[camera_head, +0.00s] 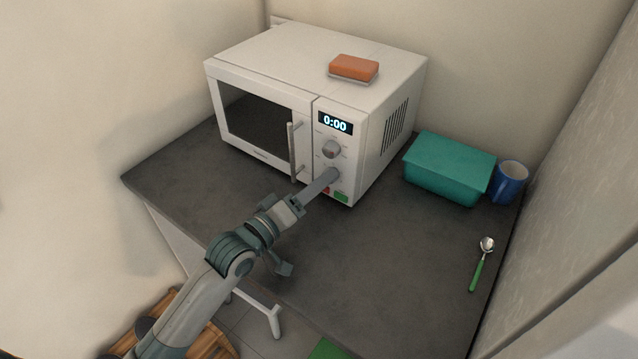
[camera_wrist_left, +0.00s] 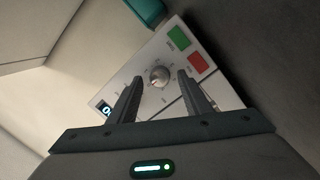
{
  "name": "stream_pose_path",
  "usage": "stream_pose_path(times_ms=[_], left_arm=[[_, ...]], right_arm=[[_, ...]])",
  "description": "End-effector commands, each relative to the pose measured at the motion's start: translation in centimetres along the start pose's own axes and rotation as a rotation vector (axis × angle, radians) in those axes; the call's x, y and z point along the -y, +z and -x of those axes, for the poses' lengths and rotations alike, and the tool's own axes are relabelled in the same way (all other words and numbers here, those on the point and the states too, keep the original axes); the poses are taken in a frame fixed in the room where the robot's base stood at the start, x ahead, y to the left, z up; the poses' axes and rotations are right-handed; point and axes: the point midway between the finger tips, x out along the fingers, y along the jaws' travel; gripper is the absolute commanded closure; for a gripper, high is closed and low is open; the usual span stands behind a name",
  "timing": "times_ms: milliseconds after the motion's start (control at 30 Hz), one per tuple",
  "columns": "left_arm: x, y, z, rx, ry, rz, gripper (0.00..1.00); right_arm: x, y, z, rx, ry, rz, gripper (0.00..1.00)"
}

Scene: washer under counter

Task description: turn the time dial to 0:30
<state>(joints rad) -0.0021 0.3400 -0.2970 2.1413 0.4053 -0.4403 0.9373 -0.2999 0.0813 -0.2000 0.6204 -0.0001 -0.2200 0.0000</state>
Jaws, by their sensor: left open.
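The white microwave (camera_head: 270,70) stands on the dark counter, its display (camera_head: 335,122) reading 0:00. Its panel has an upper dial (camera_head: 331,148) and a lower dial (camera_head: 334,173) partly covered by my gripper; I cannot read which is the time dial. My left gripper (camera_head: 328,177) is open at the lower dial. In the left wrist view a round silver dial (camera_wrist_left: 159,75), apparently the lower one, shows between the spread fingers; contact cannot be told. The upper dial seems hidden behind a finger there. My right gripper is out of view.
Red (camera_wrist_left: 199,64) and green (camera_wrist_left: 178,38) buttons lie close to the fingers. The vertical door handle (camera_head: 292,152) is left of the panel. A sponge (camera_head: 353,68) is on top. A teal box (camera_head: 449,168), blue mug (camera_head: 509,183) and spoon (camera_head: 480,265) are at right. The counter's middle (camera_head: 400,255) is clear.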

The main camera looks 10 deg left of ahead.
Motion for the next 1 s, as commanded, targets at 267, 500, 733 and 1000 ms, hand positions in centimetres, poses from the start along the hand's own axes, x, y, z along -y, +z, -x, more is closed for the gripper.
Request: stream_pose_path(times_ms=[267,500,733,1000], left_arm=[[0.0,0.0,0.0,0.000,0.000,0.000,0.97],[-0.1,-0.1,0.0,0.001,-0.001,-0.015,0.97],[-0.2,-0.2,0.0,0.005,-0.008,-0.096,0.97],[-0.4,-0.3,0.0,0.016,-0.024,-0.268,0.97]], right_arm=[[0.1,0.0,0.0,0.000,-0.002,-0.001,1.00],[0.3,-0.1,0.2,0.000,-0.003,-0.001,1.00],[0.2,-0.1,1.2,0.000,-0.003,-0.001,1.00],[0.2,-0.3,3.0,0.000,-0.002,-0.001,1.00]])
